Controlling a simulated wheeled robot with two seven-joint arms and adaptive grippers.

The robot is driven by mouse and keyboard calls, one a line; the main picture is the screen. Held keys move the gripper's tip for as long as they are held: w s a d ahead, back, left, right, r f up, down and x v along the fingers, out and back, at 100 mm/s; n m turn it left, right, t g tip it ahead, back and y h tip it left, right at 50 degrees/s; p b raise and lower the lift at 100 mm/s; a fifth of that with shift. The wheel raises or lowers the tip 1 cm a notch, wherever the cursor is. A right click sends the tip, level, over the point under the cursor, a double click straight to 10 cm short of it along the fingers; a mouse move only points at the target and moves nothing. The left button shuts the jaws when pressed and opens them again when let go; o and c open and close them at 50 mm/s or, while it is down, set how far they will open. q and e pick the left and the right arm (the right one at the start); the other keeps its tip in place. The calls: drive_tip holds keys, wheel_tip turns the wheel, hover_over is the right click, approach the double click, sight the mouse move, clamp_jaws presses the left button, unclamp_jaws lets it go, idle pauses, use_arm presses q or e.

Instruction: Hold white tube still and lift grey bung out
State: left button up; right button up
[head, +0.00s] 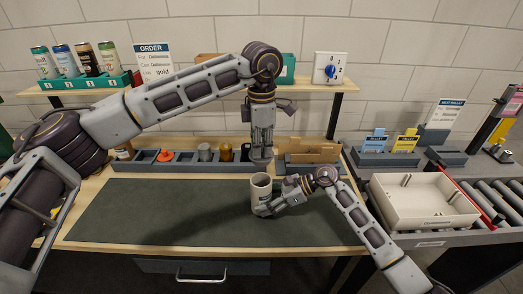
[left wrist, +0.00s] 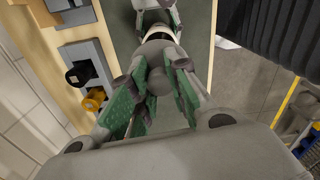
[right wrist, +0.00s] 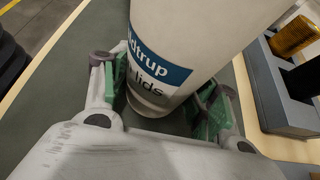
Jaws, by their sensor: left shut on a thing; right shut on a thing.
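The white tube (head: 261,197) stands upright on the dark mat, right of its middle. In the right wrist view the tube (right wrist: 190,45) carries a blue label band. My right gripper (right wrist: 160,105) is shut around its lower part, with green pads on both sides. My left gripper (head: 260,158) points down just above the tube's top and is shut on the grey bung. In the left wrist view the rounded bung (left wrist: 160,84) sits between the green pads, partly hidden by the fingers. In the head view the bung appears clear of the tube's rim.
Behind the mat (head: 150,212) a grey rack (head: 185,167) holds an orange piece (head: 165,155), a grey piece (head: 205,152) and a gold piece (head: 226,152). A cream tray (head: 425,203) stands at the right beside rollers (head: 495,205). The left mat is clear.

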drive_tip(key=o, duration=0.9)
drive_tip(key=shift+c, duration=0.2)
drive_tip(key=shift+v, duration=5.95)
drive_tip(key=shift+f, duration=0.1)
